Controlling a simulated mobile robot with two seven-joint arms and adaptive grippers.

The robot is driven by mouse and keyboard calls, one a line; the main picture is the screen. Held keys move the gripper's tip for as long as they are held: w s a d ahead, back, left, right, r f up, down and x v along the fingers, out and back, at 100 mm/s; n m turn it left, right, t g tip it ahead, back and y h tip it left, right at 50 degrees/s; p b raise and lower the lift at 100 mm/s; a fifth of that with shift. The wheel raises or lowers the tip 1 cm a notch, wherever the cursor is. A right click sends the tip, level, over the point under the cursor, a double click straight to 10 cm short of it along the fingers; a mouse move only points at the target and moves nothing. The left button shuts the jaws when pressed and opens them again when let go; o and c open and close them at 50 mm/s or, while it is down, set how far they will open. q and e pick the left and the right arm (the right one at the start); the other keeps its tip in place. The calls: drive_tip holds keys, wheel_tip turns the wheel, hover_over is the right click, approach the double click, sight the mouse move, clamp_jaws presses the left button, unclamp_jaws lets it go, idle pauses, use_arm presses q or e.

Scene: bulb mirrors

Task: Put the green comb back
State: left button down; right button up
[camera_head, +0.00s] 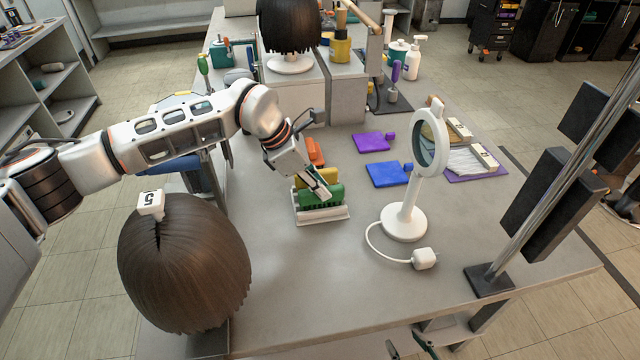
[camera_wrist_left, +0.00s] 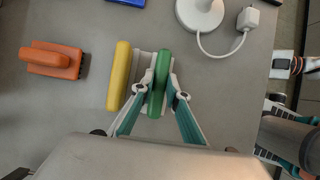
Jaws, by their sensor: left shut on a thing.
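The green comb (camera_head: 326,196) is between the fingers of my left gripper (camera_head: 320,190), which is shut on it. It also shows in the left wrist view (camera_wrist_left: 159,82), lengthwise between the two fingertips (camera_wrist_left: 158,92). Its teeth point down over a white holder (camera_head: 322,217). The holder shows beside the comb in the wrist view (camera_wrist_left: 143,66). I cannot tell whether the comb rests in it or hangs just above. My right gripper (camera_head: 409,346) seems to be partly in view at the bottom edge, beyond the table; its jaw state is unclear.
A yellow comb (camera_wrist_left: 119,75) lies parallel beside the green one, and an orange piece (camera_wrist_left: 52,60) farther off. Purple (camera_head: 374,142) and blue (camera_head: 389,174) pieces lie behind. A round white mirror stand (camera_head: 404,222) with cable is at right, a brown wig (camera_head: 185,265) at front left.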

use_arm(q)
drive_tip(key=shift+f, duration=0.15)
drive_tip(key=c, duration=1.9)
unclamp_jaws()
drive_tip(key=v, duration=1.2)
